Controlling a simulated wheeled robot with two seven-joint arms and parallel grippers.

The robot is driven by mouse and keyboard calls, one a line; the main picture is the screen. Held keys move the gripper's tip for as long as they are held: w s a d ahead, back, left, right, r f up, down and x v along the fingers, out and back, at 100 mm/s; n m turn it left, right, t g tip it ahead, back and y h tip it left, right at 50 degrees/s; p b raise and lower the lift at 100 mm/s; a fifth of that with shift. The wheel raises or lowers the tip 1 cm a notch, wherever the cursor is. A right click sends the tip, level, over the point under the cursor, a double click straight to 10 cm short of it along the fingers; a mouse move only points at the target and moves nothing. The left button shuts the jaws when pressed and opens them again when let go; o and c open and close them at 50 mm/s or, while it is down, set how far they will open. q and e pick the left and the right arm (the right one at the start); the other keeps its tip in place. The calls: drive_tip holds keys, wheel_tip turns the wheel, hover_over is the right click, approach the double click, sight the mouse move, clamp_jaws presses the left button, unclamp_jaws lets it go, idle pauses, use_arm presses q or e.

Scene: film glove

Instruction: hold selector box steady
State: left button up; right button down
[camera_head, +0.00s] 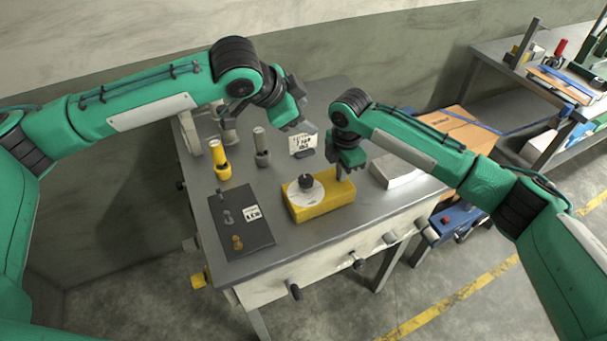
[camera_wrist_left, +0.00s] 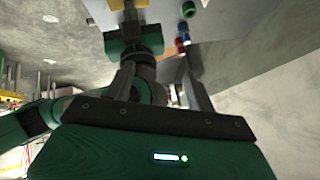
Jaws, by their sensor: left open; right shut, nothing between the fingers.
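The selector box (camera_head: 330,203) is a yellow block with a white dial plate and a black knob (camera_head: 306,182) on top. It sits flat on the grey workbench, near the front edge. My right gripper (camera_head: 344,176) is shut and empty, pointing down at the box's back right end. I cannot tell whether its fingertips touch the box. My left gripper (camera_head: 303,112) is open and empty, raised above the back of the bench, apart from the box. Its two fingers (camera_wrist_left: 163,85) also show in the left wrist view.
A dark mat (camera_head: 240,222) with small parts lies left of the box. A yellow-based cylinder (camera_head: 219,160) and a grey one (camera_head: 261,147) stand behind it. A small printed sign (camera_head: 303,143) stands at the back. A pale flat block (camera_head: 396,172) lies right of the box.

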sight(306, 179)
use_arm(q)
drive_tip(key=s+a+f+n+g+y, duration=0.2)
drive_tip(key=s+a+f+n+g, duration=0.1)
drive_tip(key=s+f, duration=0.2)
drive_tip(key=x, duration=1.1)
drive_tip(key=shift+s+f, duration=0.1)
drive_tip(key=shift+f, duration=0.35)
drive_tip(key=c, duration=1)
drive_tip(key=shift+o, duration=0.2)
drive_tip(key=shift+m, duration=0.3)
